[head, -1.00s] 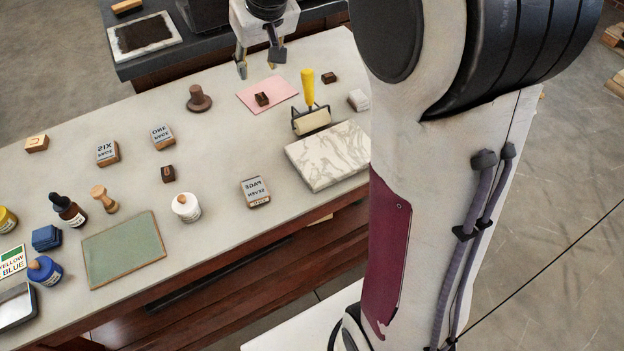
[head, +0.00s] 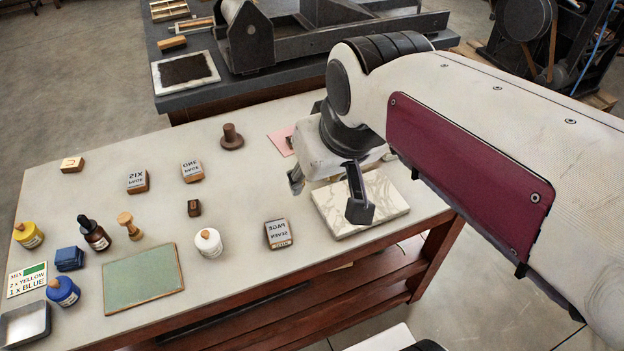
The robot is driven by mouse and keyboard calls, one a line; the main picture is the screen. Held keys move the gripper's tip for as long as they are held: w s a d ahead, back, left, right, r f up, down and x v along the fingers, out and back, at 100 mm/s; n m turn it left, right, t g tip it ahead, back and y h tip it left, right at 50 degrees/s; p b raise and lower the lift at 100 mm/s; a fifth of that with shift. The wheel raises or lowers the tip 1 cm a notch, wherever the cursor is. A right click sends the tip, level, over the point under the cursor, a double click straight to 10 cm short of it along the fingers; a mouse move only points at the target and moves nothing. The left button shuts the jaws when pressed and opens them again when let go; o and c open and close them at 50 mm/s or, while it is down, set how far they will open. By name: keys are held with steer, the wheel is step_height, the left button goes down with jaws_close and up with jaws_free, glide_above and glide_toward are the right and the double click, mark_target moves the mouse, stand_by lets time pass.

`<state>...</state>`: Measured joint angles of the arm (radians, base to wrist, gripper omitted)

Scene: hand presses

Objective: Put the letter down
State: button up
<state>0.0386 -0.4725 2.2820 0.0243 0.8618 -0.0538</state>
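My gripper (head: 328,192) hangs over the white marbled slab (head: 385,203), its two fingers wide apart with nothing visible between them. The task does not say which block is the letter. A small dark brown block (head: 194,208) with a mark on top lies mid-table, left of the gripper. A lighter wooden block (head: 72,163) with a letter-like shape lies at the far left. The pink sheet (head: 279,141) shows only at its left edge. The small block seen on it earlier is hidden behind my gripper and arm.
Stamp blocks (head: 138,181), a white jar (head: 208,243), a brown bottle (head: 94,234) and a green mat (head: 143,278) stand or lie on the table's left and front. A dark round-knobbed tool (head: 231,137) stands at the back. Bare table lies between them.

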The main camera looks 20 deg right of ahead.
steer(key=s+f, duration=0.3)
steer(key=s, duration=0.6)
steer(key=shift+a, duration=0.35)
